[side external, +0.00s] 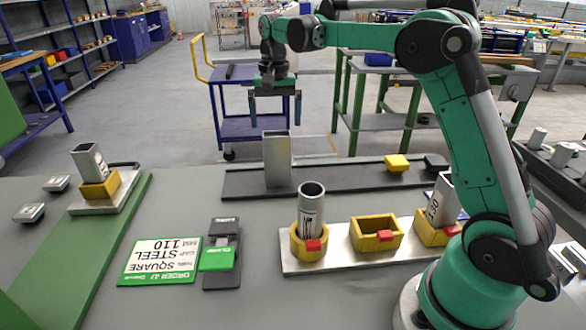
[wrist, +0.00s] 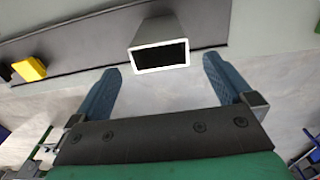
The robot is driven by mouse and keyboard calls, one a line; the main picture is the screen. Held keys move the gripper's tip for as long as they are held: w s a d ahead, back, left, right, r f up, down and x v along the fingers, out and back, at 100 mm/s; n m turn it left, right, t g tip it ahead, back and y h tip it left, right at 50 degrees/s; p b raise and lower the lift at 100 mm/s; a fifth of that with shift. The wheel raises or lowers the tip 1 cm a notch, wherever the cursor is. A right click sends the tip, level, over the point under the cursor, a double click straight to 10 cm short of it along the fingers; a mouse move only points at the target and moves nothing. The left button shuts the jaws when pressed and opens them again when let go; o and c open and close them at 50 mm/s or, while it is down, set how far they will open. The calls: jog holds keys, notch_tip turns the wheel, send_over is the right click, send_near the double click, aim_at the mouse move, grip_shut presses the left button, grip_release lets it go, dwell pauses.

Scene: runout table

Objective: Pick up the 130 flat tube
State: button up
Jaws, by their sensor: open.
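A plain grey rectangular tube (side external: 277,162) stands upright on a dark rail; no number is readable on it, so I cannot confirm it is the 130 flat tube. In the wrist view its open rectangular top and one side (wrist: 158,30) show just beyond the fingertips, roughly midway between them. My gripper (side external: 275,112) is above the tube in the side view, with its fingers pointing down. Its two blue fingers (wrist: 162,68) are spread apart with nothing between them. The fingers do not appear to touch the tube.
The dark rail (side external: 240,184) also carries a yellow block (side external: 397,163) on the right. In front, a metal plate (side external: 340,262) bears yellow holders, one with a round tube (side external: 312,200). A green-and-white order card (side external: 160,262) and a green clamp (side external: 218,258) lie left. Another tube (side external: 88,160) stands far left.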

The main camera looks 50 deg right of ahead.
aim_at(277, 146)
notch_tip(277, 146, down, 8)
jog(key=shift+r, duration=0.25)
jog(key=c, duration=1.3)
jog(key=shift+r, duration=0.15)
